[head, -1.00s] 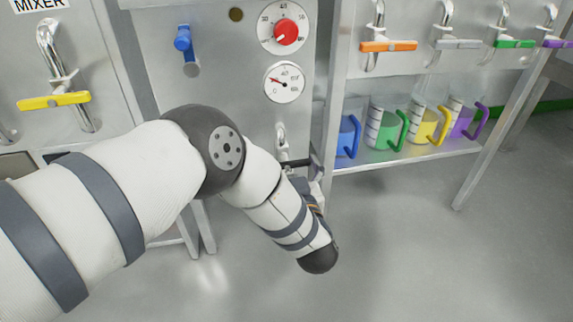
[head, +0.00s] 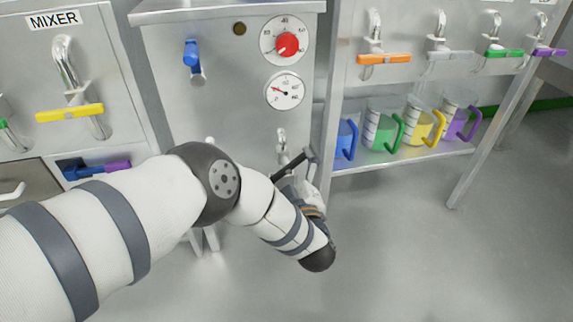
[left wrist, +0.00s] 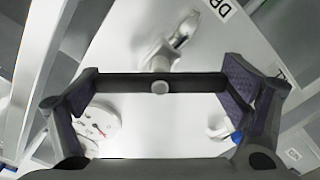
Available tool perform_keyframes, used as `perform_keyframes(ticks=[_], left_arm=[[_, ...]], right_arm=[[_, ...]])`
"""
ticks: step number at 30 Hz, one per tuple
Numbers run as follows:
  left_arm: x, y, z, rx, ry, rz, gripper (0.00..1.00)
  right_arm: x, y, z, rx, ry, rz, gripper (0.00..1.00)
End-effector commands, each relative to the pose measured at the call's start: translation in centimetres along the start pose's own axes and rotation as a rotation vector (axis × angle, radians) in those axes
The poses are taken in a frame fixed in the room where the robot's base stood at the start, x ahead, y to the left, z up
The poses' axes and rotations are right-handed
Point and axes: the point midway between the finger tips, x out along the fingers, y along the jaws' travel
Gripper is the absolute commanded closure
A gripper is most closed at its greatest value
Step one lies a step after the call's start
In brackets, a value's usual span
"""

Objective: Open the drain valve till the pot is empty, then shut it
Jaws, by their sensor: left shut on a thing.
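The drain valve is a silver spout (head: 282,143) low on the front of the grey cabinet (head: 215,120), with a black bar handle (head: 290,164). In the head view the bar slants, its right end higher. My left gripper (head: 303,186) is at the handle, partly hidden by my own arm. In the left wrist view the black bar (left wrist: 190,83) spans between the two fingers (left wrist: 160,90) of my left gripper, which is shut on it. Part of a "DR" label (left wrist: 217,8) shows beside the spout. The pot's inside and any outflow are not visible.
Above the valve are a red knob dial (head: 287,44), a gauge (head: 285,91) and a blue lever (head: 193,60). Right, a shelf (head: 400,158) holds several coloured-handled jugs under coloured taps. Left is a mixer tap with a yellow handle (head: 70,113).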

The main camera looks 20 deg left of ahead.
Motion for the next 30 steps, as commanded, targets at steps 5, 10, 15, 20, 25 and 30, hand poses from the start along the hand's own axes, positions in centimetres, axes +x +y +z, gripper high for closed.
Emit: perform_keyframes(ticks=[5,10,15,20,25,30], left_arm=[[-0.1,0.0,0.0,-0.166,-0.004,-0.001,0.37],[-0.1,0.0,0.1,-0.326,-0.005,-0.001,0.37],[-0.1,0.0,0.1,-0.485,-0.005,-0.001,0.37],[-0.1,0.0,0.1,-0.619,-0.006,-0.001,0.37],[-0.2,0.0,0.2,-0.736,-0.006,-0.002,0.37],[-0.2,0.1,0.2,-0.821,-0.007,-0.001,0.37]], right_arm=[[-0.5,0.0,0.2,0.001,0.012,-0.001,0.00],[-0.7,-0.1,0.3,0.002,0.020,-0.001,0.00],[-1.0,-0.1,0.4,0.003,0.027,-0.002,0.00],[-1.1,-0.1,0.4,0.004,0.031,-0.002,0.00],[-1.3,-0.1,0.5,0.004,0.035,-0.002,0.00],[-1.4,-0.1,0.5,0.004,0.037,-0.003,0.00]])
